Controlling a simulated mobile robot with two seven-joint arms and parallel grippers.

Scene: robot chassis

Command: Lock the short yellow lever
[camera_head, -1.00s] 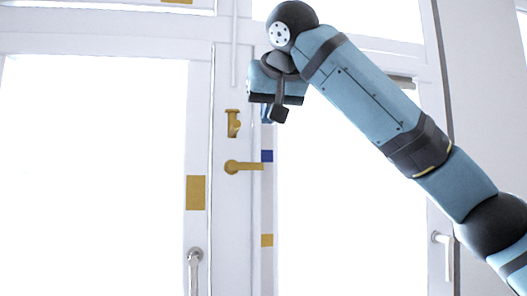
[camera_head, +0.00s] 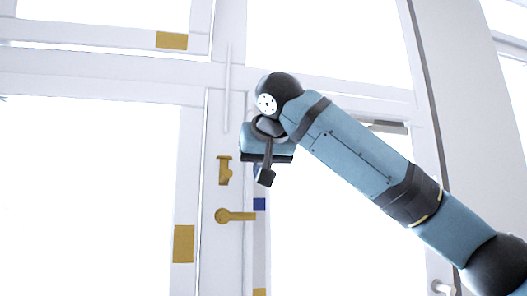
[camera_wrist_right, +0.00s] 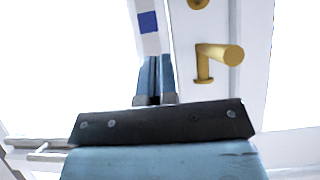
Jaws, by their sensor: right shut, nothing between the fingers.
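The short yellow lever (camera_head: 224,170) is on the white door frame, above a longer yellow handle (camera_head: 235,216) that points right. My left gripper is not in view.
A blue square (camera_head: 259,204) is beside the long handle's end. Yellow rectangles mark the door panels (camera_head: 184,244) and the upper window frame (camera_head: 172,40). A thin vertical rod (camera_head: 227,90) is above the lever. The space left of the lever is free.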

